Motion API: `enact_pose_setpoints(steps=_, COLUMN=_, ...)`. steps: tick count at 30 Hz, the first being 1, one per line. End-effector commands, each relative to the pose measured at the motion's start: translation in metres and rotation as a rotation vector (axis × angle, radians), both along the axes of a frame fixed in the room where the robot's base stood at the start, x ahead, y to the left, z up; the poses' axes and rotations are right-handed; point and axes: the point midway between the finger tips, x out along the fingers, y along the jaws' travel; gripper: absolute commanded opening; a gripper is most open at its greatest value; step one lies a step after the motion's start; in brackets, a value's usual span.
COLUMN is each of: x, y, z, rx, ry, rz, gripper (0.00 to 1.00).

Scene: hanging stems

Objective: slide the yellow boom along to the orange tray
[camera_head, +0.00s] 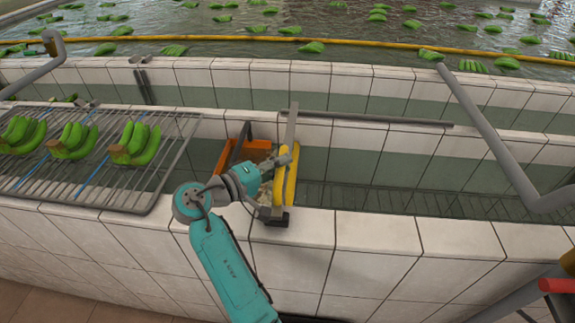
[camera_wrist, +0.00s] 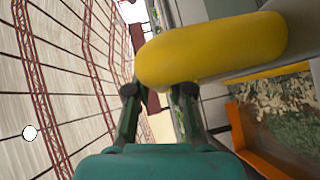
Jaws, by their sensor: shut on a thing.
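The short yellow boom (camera_head: 290,180) lies across the trough between the tiled walls, beside a grey upright bar. In the wrist view the boom (camera_wrist: 215,48) is a thick rounded yellow bar across the fingertips. My gripper (camera_head: 278,170) is shut on the boom; in the wrist view its two fingers (camera_wrist: 160,92) meet the boom's near side, and their contact faces are partly hidden. The orange tray (camera_head: 228,153) is just left of the boom, partly hidden behind my arm. In the wrist view the tray's orange wall (camera_wrist: 262,150) shows at lower right, with pale and green bits beside it.
A wire rack (camera_head: 110,195) with several green banana bunches stands at left. A grey pipe (camera_head: 500,150) slants across the right side. A long yellow barrier (camera_head: 370,45) crosses the water behind, among floating bananas. The trough right of the boom looks clear.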

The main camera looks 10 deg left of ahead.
Motion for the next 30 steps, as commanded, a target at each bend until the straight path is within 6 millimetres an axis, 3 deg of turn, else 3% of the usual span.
enact_pose_setpoints(steps=7, x=0.000, y=0.006, z=-0.001, rx=0.001, ry=0.003, rz=0.015, gripper=0.00)
enact_pose_setpoints(steps=8, x=0.000, y=0.006, z=-0.001, rx=0.001, ry=0.004, rz=0.015, gripper=0.24)
enact_pose_setpoints(steps=11, x=0.000, y=0.005, z=-0.001, rx=0.001, ry=0.002, rz=0.014, gripper=0.47)
enact_pose_setpoints(steps=22, x=-0.002, y=0.006, z=0.000, rx=0.000, ry=0.001, rz=0.009, gripper=0.47)
enact_pose_setpoints(steps=30, x=-0.031, y=0.035, z=0.006, rx=0.001, ry=0.001, rz=0.012, gripper=0.47)
